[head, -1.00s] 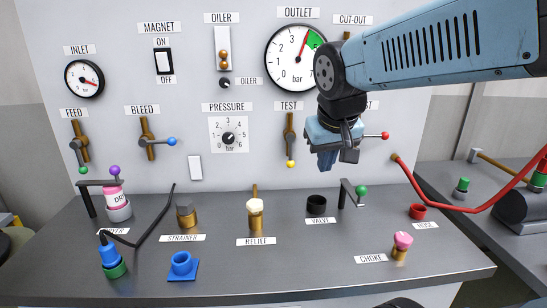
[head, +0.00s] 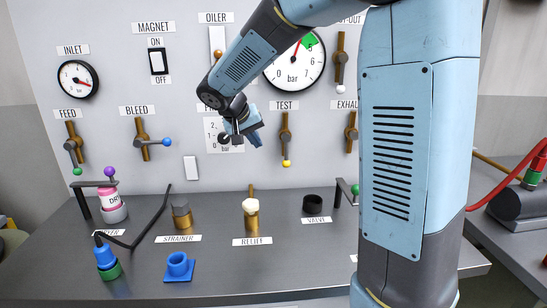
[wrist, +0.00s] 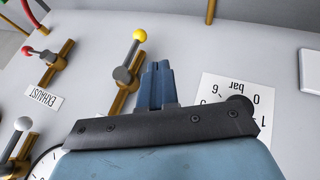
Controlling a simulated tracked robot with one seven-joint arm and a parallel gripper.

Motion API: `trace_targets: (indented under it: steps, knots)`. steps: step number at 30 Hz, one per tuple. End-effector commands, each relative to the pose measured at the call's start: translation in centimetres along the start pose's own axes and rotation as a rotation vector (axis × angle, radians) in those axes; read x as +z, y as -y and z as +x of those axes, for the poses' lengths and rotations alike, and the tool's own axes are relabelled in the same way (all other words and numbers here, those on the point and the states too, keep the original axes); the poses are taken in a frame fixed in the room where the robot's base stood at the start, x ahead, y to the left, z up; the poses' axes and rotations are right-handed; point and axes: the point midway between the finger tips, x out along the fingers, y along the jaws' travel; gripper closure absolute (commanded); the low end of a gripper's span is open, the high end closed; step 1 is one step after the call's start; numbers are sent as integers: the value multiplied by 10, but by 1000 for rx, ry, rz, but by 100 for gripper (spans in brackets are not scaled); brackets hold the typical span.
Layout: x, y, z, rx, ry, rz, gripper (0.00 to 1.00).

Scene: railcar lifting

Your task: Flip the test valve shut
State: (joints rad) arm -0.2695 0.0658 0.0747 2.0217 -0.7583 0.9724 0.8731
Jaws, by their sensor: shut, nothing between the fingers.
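The test valve (head: 286,137) is on the panel under the TEST label, on a vertical brass pipe. Its lever hangs straight down, in line with the pipe, with a yellow ball (head: 286,163) at its end. The valve also shows in the wrist view, upside down, with its yellow ball (wrist: 139,35) up and left of the fingertips. My gripper (head: 257,141) is shut and empty, left of the valve lever and in front of the panel beside the pressure dial. Its closed blue fingers (wrist: 157,75) show in the wrist view, apart from the lever.
The pressure dial (head: 224,136) is partly hidden behind my gripper. The exhaust valve (head: 351,134) is to the right, beside my arm. The feed valve (head: 74,145) and bleed valve (head: 142,140) are at the left. The relief fitting (head: 251,216) stands on the bench below.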

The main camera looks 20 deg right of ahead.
Motion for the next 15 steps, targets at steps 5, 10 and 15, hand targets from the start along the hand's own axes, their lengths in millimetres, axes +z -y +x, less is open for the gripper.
trace_targets:
  steps: [5,10,15]
  knots:
    - [-6,8,4,10,-8,1,100]
    - [-6,8,3,10,-9,1,100]
    - [-6,8,5,9,-8,1,100]
